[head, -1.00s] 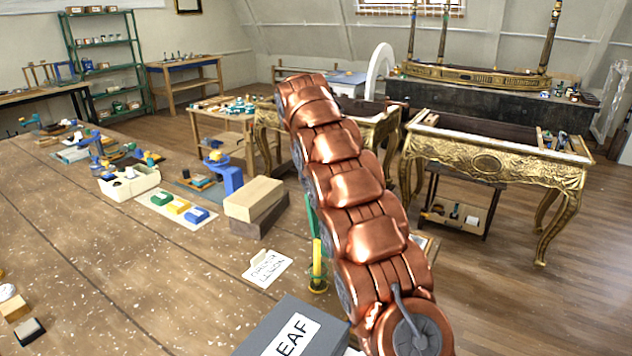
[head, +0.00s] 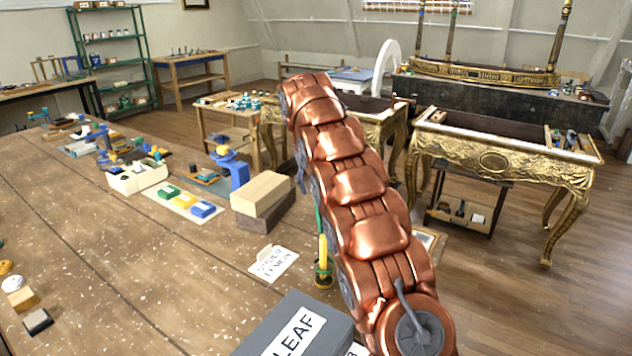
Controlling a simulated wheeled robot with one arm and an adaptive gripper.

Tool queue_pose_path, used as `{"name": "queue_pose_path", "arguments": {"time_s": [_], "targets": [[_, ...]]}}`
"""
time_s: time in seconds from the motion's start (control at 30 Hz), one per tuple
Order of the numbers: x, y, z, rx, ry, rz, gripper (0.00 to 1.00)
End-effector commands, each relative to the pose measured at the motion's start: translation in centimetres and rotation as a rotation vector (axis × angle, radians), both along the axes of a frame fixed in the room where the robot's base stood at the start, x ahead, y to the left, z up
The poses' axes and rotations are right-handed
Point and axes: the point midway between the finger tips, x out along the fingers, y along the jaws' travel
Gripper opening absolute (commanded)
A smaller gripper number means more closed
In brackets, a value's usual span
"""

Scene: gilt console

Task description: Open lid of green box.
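A small green box (head: 168,192) sits on a pale mat (head: 150,194) on the long wooden table, left of centre. It is the farthest of a row, beside a yellow one (head: 185,200) and a blue one (head: 203,209). A pale label shows on its top. It looks closed, but it is too small to be sure about its lid. My copper-coloured arm rises from the lower right to the upper middle, well to the right of the green box. My gripper does not show in this view.
A cream bin (head: 137,177) stands just left of the mat. Stacked wooden blocks (head: 262,194) stand to the right. A grey box marked LEAF (head: 272,320) is at the near edge. The table's middle (head: 150,265) is mostly clear.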

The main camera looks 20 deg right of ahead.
Motion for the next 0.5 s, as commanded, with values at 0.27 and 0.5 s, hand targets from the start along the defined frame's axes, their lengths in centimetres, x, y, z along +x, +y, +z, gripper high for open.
{"name": "queue_pose_path", "arguments": {"time_s": [0.27,0.5], "targets": [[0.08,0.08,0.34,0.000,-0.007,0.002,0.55],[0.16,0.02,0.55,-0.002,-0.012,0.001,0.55]]}}
